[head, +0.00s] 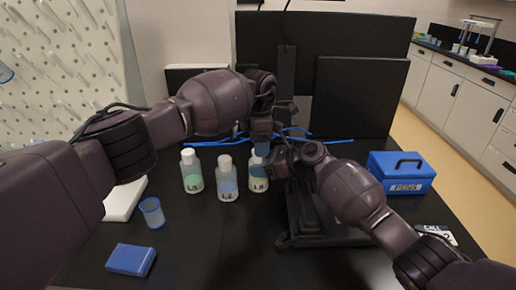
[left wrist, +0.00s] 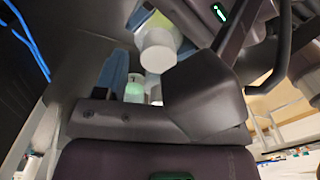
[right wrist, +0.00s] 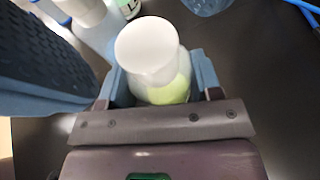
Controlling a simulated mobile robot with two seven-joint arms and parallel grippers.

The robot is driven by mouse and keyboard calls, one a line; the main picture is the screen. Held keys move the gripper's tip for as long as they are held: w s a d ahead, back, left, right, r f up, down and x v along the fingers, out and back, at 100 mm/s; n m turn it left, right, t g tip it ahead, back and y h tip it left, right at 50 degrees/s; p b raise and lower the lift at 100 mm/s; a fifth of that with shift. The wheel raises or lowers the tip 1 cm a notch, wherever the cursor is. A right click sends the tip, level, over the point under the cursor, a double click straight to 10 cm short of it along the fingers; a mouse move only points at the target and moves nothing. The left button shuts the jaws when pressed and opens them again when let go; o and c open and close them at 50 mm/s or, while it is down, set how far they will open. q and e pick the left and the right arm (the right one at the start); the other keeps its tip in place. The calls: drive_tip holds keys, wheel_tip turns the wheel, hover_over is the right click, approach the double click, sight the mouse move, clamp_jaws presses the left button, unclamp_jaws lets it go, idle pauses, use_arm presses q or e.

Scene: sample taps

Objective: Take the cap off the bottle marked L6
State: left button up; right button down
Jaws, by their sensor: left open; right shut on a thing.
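The bottle with a label that seems to read L6 (head: 258,178) stands upright on the black table, the rightmost of three bottles. Its white cap (right wrist: 146,42) sits on top in the right wrist view, and the cap also shows in the left wrist view (left wrist: 158,52). My right gripper (head: 268,170) is shut on the bottle's body from the right, one finger on each side in the right wrist view. My left gripper (head: 261,136) is open and points down just above the cap. Its fingers partly hide the cap in the head view.
A green-filled bottle (head: 192,172) and a blue-filled bottle (head: 227,180) stand close to the left. A blue cup (head: 152,213) and a blue box (head: 131,260) are at the front left. A blue case (head: 401,174) stands at the right. Blue cables (head: 322,141) lie behind.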

use_arm(q)
drive_tip(key=shift+w+r, duration=0.1)
drive_tip(key=shift+r, duration=1.4)
drive_tip(key=shift+c, duration=0.2)
drive_tip(key=shift+w+r+m, duration=0.1)
drive_tip(key=shift+r+m, duration=0.5)
drive_tip(key=shift+r, duration=0.35)
drive_tip(key=shift+r+m, duration=0.4)
drive_tip(key=shift+m, duration=0.7)
drive_tip(key=m, duration=0.3)
drive_tip(key=shift+s+a+r, duration=0.1)
drive_tip(key=shift+s, duration=0.1)
drive_tip(key=shift+f, duration=4)
drive_tip(key=c, duration=1)
drive_tip(key=n, duration=0.6)
drive_tip(key=shift+n, duration=0.3)
